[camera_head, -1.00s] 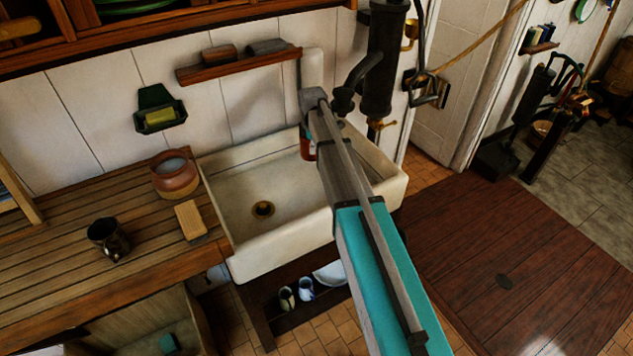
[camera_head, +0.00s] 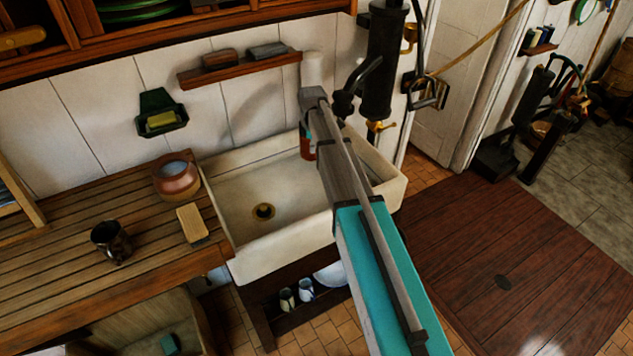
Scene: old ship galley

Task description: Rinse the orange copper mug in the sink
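The white sink (camera_head: 275,207) is set at the end of the wooden counter, with a brass drain in its floor. I see no water in it. A dark, shiny metal mug (camera_head: 111,242) stands upright on the counter, left of the sink; it looks brown-black rather than orange. A small reddish-orange thing (camera_head: 307,150) shows at the back of the sink, partly behind my arm; I cannot tell what it is. My arm reaches over the right part of the sink. My gripper is hidden behind the arm.
A black hand pump (camera_head: 382,70) with a brass tap stands behind the sink's right end. A brown clay pot (camera_head: 176,178) and a wooden block or brush (camera_head: 192,223) sit near the sink's left edge. A wall shelf (camera_head: 238,70) hangs above. Wooden floor boards lie clear at right.

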